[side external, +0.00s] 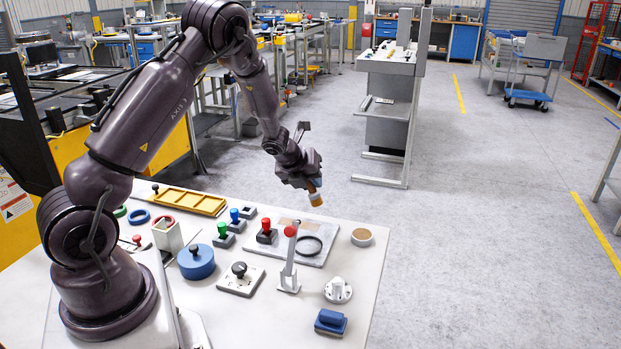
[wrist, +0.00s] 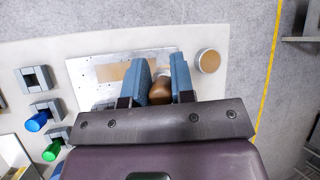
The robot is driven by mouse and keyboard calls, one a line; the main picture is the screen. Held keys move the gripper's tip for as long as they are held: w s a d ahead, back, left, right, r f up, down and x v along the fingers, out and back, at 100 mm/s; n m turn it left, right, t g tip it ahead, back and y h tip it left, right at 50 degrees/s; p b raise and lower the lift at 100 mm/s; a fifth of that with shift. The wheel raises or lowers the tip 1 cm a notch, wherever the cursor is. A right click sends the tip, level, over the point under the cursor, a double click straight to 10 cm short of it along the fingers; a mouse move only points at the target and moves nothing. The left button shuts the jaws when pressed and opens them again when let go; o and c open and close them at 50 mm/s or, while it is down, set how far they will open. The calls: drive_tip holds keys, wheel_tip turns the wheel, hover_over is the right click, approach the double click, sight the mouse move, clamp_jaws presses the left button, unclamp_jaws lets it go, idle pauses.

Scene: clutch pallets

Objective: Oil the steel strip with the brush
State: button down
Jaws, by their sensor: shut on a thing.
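My gripper (side external: 313,184) is shut on the brush (side external: 316,199) and holds it above the far edge of the bench. In the wrist view the brush's brown handle (wrist: 160,92) shows between the two blue fingers of my gripper (wrist: 162,75); its far end is partly hidden. A flat grey metal plate (side external: 313,260) lies on the bench, with a tan patch (wrist: 112,71) on it. I take this plate for the steel strip. A black ring lies on it in the side view. The brush is apart from the plate, raised above it.
A round tin (side external: 361,237) with a tan top stands right of the plate. A red-knobbed lever (side external: 289,262), a red-knobbed block (side external: 266,232), a blue cylinder (side external: 196,262) and a blue block (side external: 330,322) stand nearby. A yellow tray (side external: 188,201) lies at the back left.

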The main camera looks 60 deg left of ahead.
drive_tip(key=shift+f, duration=2.7)
drive_tip(key=shift+f, duration=0.75)
